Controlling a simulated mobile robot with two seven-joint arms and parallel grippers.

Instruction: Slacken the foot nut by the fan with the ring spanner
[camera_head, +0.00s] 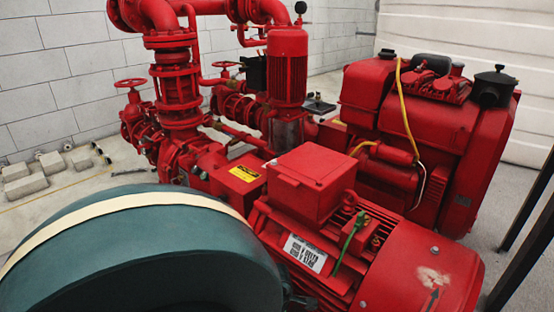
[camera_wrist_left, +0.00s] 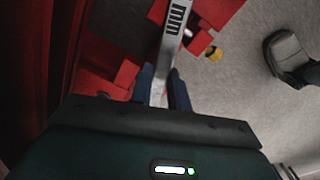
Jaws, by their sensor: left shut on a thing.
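My left gripper (camera_wrist_left: 161,78) is shut on the ring spanner (camera_wrist_left: 173,42) in the left wrist view. The spanner is a pale metal bar with black "mm" lettering, running from between the blue fingers out past the top edge. Its far end is out of frame. In the head view the red motor (camera_head: 421,271) is at lower right. Its feet are not clearly seen. My right gripper is not in view.
A red engine (camera_head: 437,129) stands behind the motor. Red pipes and valves (camera_head: 177,90) stand at the back left.

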